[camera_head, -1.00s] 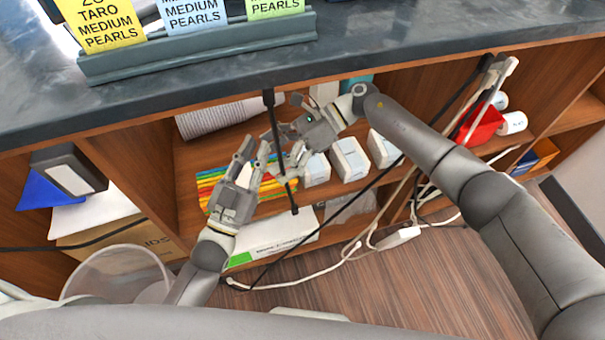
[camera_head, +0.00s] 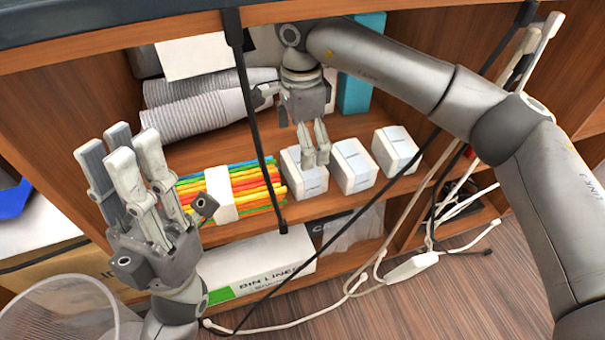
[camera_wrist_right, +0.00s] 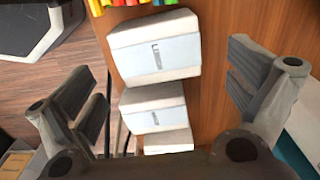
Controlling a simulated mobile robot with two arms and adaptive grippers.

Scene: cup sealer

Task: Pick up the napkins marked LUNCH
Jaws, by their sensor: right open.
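Three white napkin packs stand in a row on the shelf: the left pack (camera_head: 303,186), the middle pack (camera_head: 352,165) and the right pack (camera_head: 396,150). Their small front markings are too blurred to read. My right gripper (camera_head: 316,152) points down at the left pack, its fingertips overlapping it in the head view. In the right wrist view its open fingers (camera_wrist_right: 163,65) are on either side of the nearest pack (camera_wrist_right: 155,50), with nothing held; contact cannot be told. The other packs (camera_wrist_right: 153,108) lie below it. My left gripper (camera_head: 122,150) is open and empty, fingers up, at the left.
Colourful straws in a white band (camera_head: 221,195) lie left of the packs. Stacked cups (camera_head: 195,115) are behind. A BIN LINERS box (camera_head: 255,268) is on the lower shelf. A black strap (camera_head: 250,105) and cables (camera_head: 408,205) cross in front. The counter edge (camera_head: 110,35) overhangs.

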